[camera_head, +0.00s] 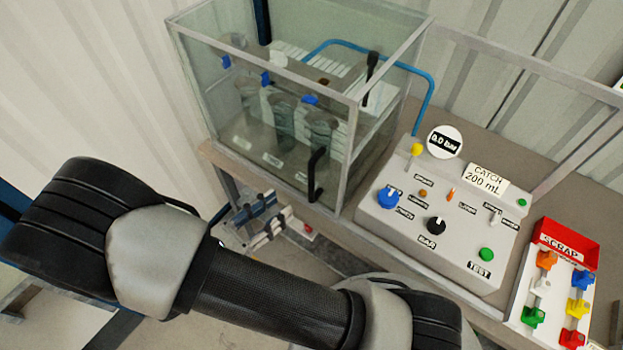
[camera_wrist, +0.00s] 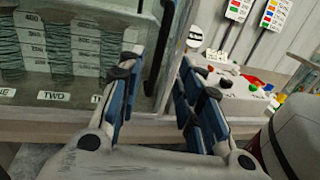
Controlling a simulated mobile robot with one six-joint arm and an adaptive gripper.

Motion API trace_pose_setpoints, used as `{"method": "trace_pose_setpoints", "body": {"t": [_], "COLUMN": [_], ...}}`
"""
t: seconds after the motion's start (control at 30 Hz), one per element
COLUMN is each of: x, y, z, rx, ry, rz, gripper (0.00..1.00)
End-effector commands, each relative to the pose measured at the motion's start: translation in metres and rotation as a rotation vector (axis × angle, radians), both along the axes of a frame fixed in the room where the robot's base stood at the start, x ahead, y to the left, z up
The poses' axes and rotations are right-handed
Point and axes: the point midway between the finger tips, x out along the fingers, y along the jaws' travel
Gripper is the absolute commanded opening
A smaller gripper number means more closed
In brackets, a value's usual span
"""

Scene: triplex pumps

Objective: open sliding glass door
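The glass case (camera_head: 268,110) stands on the bench in the head view, with a sliding glass door on its front. The door's black vertical handle (camera_head: 317,174) is near the front right corner post. My gripper (camera_head: 262,220) is below and left of the handle, in front of the bench edge. In the wrist view my gripper (camera_wrist: 165,68) is open, with blue-padded fingers apart. The dark handle (camera_wrist: 160,45) shows between and beyond the fingertips, closer to the left finger. I see no clear contact. The door looks closed, though its edge is hard to make out.
A control panel (camera_head: 440,215) with knobs and a gauge is right of the case. A red scrap tray (camera_head: 566,243) and coloured clips are farther right. A blue pipe (camera_head: 428,100) arches over behind.

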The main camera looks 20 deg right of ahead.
Motion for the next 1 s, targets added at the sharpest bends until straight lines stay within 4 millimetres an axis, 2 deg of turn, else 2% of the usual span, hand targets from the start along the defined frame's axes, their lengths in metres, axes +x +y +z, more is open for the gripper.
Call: {"method": "trace_pose_setpoints", "body": {"t": [0.03, 0.3, 0.5, 0.7, 0.93, 1.0], "x": [0.005, 0.029, 0.041, 0.046, 0.046, 0.046], "y": [-0.012, -0.064, -0.09, -0.1, -0.1, -0.1], "z": [-0.001, -0.001, 0.0, 0.0, 0.0, 0.0], "rx": [0.0, 0.0, 0.001, 0.002, 0.003, 0.003], "ry": [0.0, 0.0, 0.0, 0.0, -0.001, -0.001], "rz": [-0.005, -0.006, -0.004, -0.002, -0.001, -0.001], "gripper": [0.33, 0.33, 0.33, 0.33, 0.33, 0.3]}}
